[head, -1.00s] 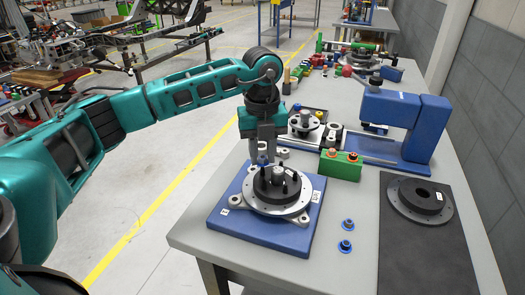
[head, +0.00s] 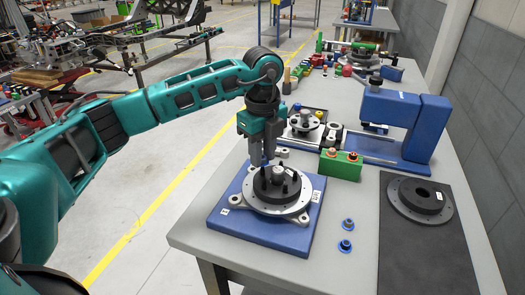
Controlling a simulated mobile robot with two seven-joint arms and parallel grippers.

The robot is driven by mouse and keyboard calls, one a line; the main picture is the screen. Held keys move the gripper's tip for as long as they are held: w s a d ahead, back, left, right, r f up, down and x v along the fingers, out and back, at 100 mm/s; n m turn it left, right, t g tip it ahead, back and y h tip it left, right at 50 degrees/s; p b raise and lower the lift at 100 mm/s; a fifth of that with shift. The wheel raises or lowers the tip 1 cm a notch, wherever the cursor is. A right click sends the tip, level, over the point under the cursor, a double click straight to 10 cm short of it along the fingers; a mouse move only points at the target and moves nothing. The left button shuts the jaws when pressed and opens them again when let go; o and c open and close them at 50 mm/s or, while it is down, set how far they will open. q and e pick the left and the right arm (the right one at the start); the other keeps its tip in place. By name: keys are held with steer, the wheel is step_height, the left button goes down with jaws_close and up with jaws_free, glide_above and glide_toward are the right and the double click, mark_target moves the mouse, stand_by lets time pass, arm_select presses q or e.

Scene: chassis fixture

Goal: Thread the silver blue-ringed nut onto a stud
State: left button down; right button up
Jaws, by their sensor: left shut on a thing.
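My left gripper (head: 263,162) points down over the rear left part of the dark hub (head: 272,190). It is shut on a small nut, mostly hidden between the fingertips; only a trace of blue shows there. The hub has short dark upright studs around a silver centre and sits on a silver flange (head: 250,207) on a blue base plate (head: 232,222). The fingertips are at a rear left stud; I cannot tell whether the nut is on it or just above. Two blue-ringed nuts, one farther back (head: 348,223) and one nearer (head: 345,246), lie on the table. My right gripper is out of view.
A green block (head: 341,166) with orange-topped pieces stands behind right of the plate. A blue press-like stand (head: 400,118) is farther back. A dark mat (head: 420,252) with another flanged hub (head: 420,199) lies at right. The table front (head: 300,266) is clear.

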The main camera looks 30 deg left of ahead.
arm_select(q)
steer(key=shift+n, duration=0.4)
steer(key=n, duration=0.3)
steer(key=shift+n, duration=0.3)
steer(key=n, duration=0.3)
stand_by(0.4)
